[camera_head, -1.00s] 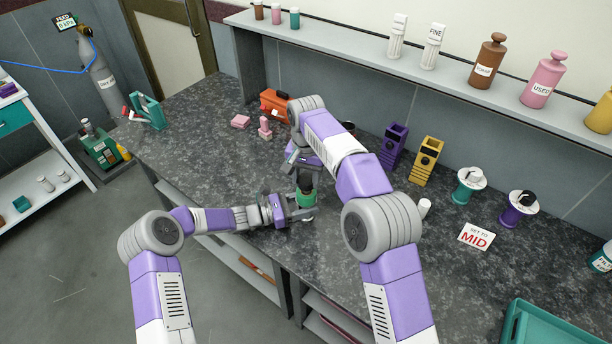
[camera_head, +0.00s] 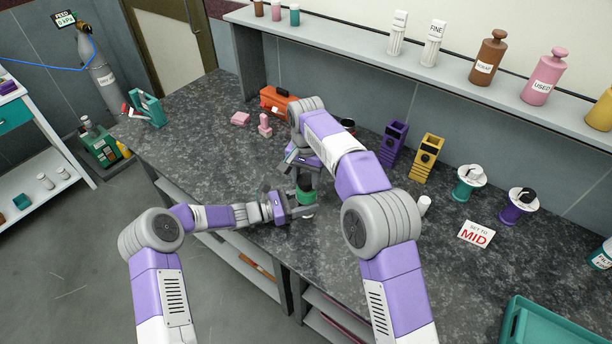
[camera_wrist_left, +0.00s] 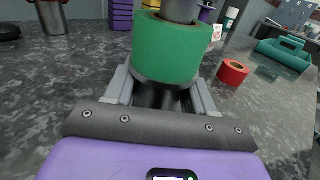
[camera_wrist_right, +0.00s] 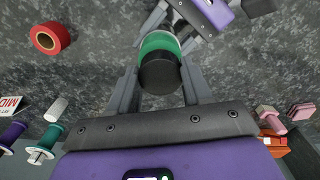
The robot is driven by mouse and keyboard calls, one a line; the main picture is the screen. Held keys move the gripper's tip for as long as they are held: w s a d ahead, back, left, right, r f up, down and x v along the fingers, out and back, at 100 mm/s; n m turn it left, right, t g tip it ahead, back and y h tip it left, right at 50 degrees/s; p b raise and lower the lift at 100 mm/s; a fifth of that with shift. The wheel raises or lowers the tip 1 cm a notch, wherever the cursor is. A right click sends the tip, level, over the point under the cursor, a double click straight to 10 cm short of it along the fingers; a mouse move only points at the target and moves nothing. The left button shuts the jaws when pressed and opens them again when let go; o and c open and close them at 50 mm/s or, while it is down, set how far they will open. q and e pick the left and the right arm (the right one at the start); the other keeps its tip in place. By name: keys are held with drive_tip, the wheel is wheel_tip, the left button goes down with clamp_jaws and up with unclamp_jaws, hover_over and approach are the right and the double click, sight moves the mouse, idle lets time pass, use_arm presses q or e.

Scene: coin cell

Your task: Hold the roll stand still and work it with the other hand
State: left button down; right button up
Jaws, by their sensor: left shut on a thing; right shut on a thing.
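The roll stand, with a green roll (camera_head: 306,195) on it, stands upright near the front edge of the bench. My left gripper (camera_head: 302,212) is shut on its black lower part (camera_wrist_left: 158,94), below the green band (camera_wrist_left: 168,48) in the left wrist view. My right gripper (camera_head: 303,172) comes down from above and is shut on the black top end (camera_wrist_right: 160,73) in the right wrist view. The green band (camera_wrist_right: 158,42) shows just beyond it there, with my left gripper (camera_wrist_right: 190,25) close by. The arms partly hide the stand in the head view.
A card reading "SET TO MID" (camera_head: 477,235) lies on the bench at right. A teal dial (camera_head: 468,183) and a purple dial (camera_head: 518,205) stand behind it. Purple (camera_head: 393,146) and yellow (camera_head: 426,158) holders stand at the back. A red roll (camera_wrist_right: 50,38) lies nearby.

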drive_tip(key=m, duration=0.3)
drive_tip(key=shift+m, duration=0.3)
drive_tip(key=m, duration=0.4)
drive_tip(key=shift+a, duration=0.1)
drive_tip(key=m, duration=0.5)
drive_tip(key=shift+w+m, duration=0.1)
drive_tip(key=shift+m, duration=0.3)
drive_tip(key=m, duration=0.5)
drive_tip(key=shift+m, duration=0.4)
drive_tip(key=m, duration=0.6)
drive_tip(key=shift+w+m, duration=0.1)
drive_tip(key=shift+m, duration=0.3)
drive_tip(key=o, duration=1)
